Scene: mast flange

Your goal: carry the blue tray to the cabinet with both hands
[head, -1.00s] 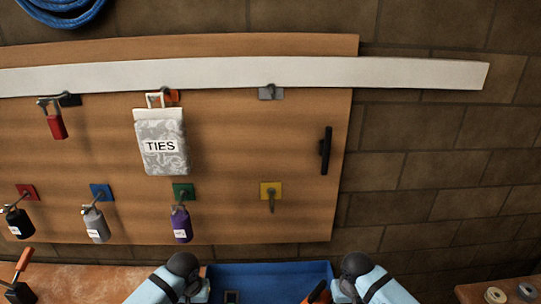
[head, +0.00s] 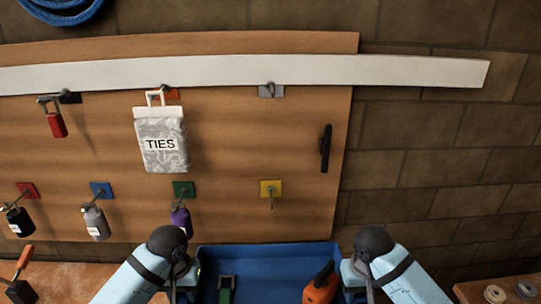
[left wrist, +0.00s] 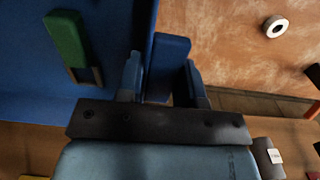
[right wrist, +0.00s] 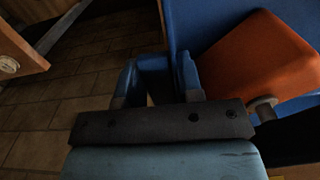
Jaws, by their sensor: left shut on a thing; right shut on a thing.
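The blue tray (head: 270,259) is held between my two arms at the bottom of the head view. A green item (head: 226,287) and an orange item (head: 322,285) lie inside it. My left gripper (left wrist: 165,75) is shut on the tray's left side, and the blue wall stands between its fingers. My right gripper (right wrist: 158,75) is shut on the tray's right side. The cabinet is not clearly in view.
A wooden board (head: 240,140) on the brick wall carries hooks, several padlocks and a bag marked TIES (head: 161,140). A table (head: 75,282) lies at left, with an orange-handled tool (head: 22,275) on it. Another table at right bears rolls of tape (head: 494,293).

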